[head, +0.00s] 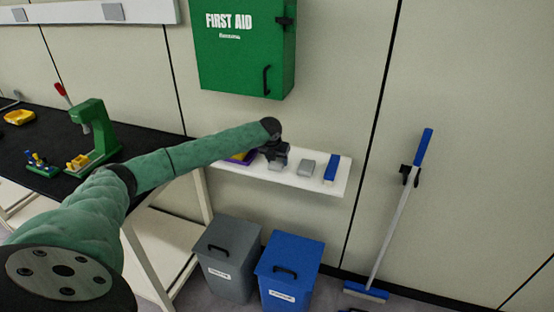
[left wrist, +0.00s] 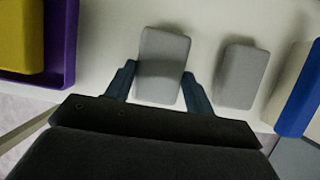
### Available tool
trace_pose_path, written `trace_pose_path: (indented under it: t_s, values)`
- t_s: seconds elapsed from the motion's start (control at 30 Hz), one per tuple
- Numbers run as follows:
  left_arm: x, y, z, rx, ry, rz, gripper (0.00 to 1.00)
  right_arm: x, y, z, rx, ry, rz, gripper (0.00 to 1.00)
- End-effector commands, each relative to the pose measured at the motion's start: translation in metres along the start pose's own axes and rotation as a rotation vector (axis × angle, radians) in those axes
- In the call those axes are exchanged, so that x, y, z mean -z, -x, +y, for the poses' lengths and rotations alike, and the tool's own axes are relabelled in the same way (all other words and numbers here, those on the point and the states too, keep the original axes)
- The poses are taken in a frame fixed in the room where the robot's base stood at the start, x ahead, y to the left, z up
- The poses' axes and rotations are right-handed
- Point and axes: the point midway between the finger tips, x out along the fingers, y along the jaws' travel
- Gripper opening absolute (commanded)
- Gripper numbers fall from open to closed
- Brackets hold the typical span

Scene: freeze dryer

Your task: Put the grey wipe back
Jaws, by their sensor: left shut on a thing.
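A grey wipe (left wrist: 165,48) is between the two fingers of my left gripper (left wrist: 158,88) in the left wrist view, with a finger against each side. My left gripper (head: 277,160) is shut on it at the white wall shelf (head: 325,187). In the head view the gripper mostly hides this wipe. I cannot tell whether it touches the shelf or is just above it. A second grey block (left wrist: 242,75) of like shape lies on the shelf just right of the gripper; it also shows in the head view (head: 306,167). My right gripper is not in view.
A purple tray (left wrist: 68,45) with a yellow block (left wrist: 20,35) is left of the gripper. A blue-and-white block (head: 331,168) is at the shelf's right. Grey (head: 228,262) and blue (head: 290,270) bins stand below. A green first aid cabinet (head: 243,50) hangs above.

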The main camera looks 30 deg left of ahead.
Motion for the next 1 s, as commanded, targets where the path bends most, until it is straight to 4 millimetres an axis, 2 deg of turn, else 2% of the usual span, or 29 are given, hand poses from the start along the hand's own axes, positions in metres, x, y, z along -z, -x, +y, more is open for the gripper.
trace_pose_path:
  t_s: [0.03, 0.07, 0.13, 0.17, 0.43, 0.57, 0.7, 1.0]
  values:
    - [0.001, -0.001, 0.0, 0.0, 0.0, 0.001, 0.35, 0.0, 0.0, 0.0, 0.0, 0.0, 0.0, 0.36]
    - [0.001, -0.001, 0.0, 0.0, 0.0, 0.001, 0.59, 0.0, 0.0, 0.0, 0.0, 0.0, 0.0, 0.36]
    - [0.001, -0.001, -0.001, 0.0, 0.0, 0.001, 0.73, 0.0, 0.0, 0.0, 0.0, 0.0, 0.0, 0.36]
    - [0.001, -0.001, -0.001, 0.0, 0.0, 0.001, 0.75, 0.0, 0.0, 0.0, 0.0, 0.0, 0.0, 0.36]
    - [0.0, 0.0, -0.001, 0.0, 0.0, 0.001, 0.75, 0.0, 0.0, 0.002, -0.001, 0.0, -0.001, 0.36]
    - [0.0, 0.007, -0.001, 0.001, -0.001, -0.001, 0.75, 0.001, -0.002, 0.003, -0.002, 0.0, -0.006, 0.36]
    - [0.001, 0.025, 0.0, 0.0, -0.002, -0.002, 0.75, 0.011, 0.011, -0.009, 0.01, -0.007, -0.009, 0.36]
    - [0.001, 0.082, 0.0, 0.0, -0.001, -0.001, 0.75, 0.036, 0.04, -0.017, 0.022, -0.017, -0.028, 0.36]
